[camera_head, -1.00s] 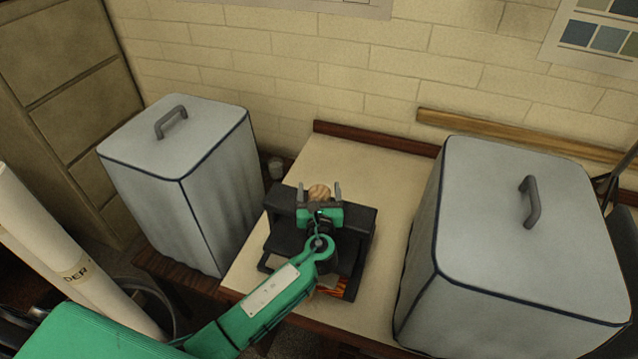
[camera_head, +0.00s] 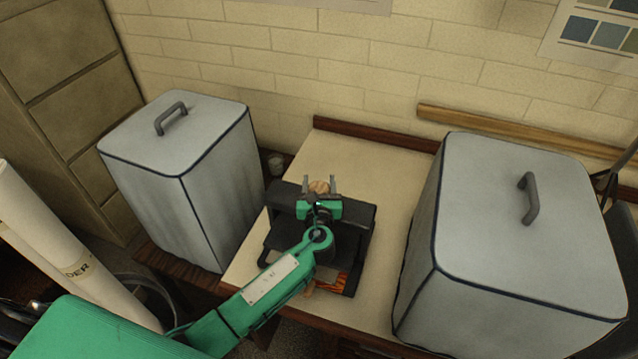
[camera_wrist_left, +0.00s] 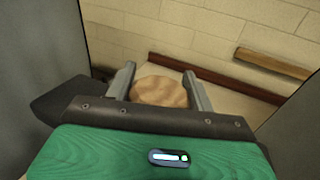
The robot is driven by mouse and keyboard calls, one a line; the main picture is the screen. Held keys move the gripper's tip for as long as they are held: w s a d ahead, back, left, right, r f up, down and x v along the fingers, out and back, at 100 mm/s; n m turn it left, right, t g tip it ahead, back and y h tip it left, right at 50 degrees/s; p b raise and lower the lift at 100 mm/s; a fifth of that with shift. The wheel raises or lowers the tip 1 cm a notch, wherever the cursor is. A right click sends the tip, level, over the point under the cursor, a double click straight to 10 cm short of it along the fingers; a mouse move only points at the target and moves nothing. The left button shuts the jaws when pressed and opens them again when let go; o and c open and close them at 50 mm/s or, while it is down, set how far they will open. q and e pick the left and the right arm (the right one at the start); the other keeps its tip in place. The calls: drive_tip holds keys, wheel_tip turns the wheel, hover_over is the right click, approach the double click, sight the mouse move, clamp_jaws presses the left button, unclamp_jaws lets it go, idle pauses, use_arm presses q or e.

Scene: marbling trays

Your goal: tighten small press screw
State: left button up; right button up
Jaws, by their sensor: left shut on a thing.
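The small press (camera_head: 364,193) is a dark block-shaped frame standing on the pale table top. Its screw has a round, ridged wooden knob (camera_head: 319,186) at the top, which also shows in the left wrist view (camera_wrist_left: 158,92). My left gripper (camera_head: 319,184) reaches over the press from the front. Its two grey fingers stand on either side of the knob and are shut on it; the left wrist view shows them too (camera_wrist_left: 160,86). My green wrist hides the screw's shaft and much of the press. An orange patterned piece (camera_head: 333,281) shows low at the press's front. My right gripper is out of view.
Two tall grey covered boxes with handles flank the press, one on the left (camera_head: 182,190) and one on the right (camera_head: 530,230). The pale table (camera_head: 365,160) is clear behind the press.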

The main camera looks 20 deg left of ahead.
use_arm(q)
drive_tip(key=shift+h, duration=0.3)
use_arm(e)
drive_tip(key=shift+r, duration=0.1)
